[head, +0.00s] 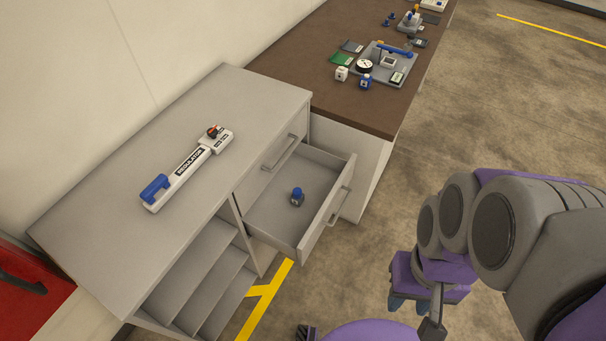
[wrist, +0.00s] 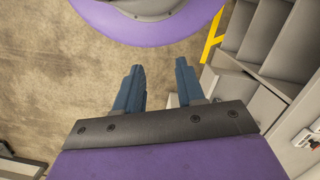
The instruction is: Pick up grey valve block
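Another small grey piece with a knob (head: 410,20) stands far back on the brown worktop. My gripper (head: 408,302) hangs over the floor, to the right of the drawer and apart from it. In the wrist view my gripper (wrist: 159,68) has its two blue fingers apart, with only floor between them.
The brown worktop (head: 300,65) holds a grey tray (head: 376,75) with a gauge and small parts. The drawer front juts out over the floor. Open shelves (head: 205,285) lie below.

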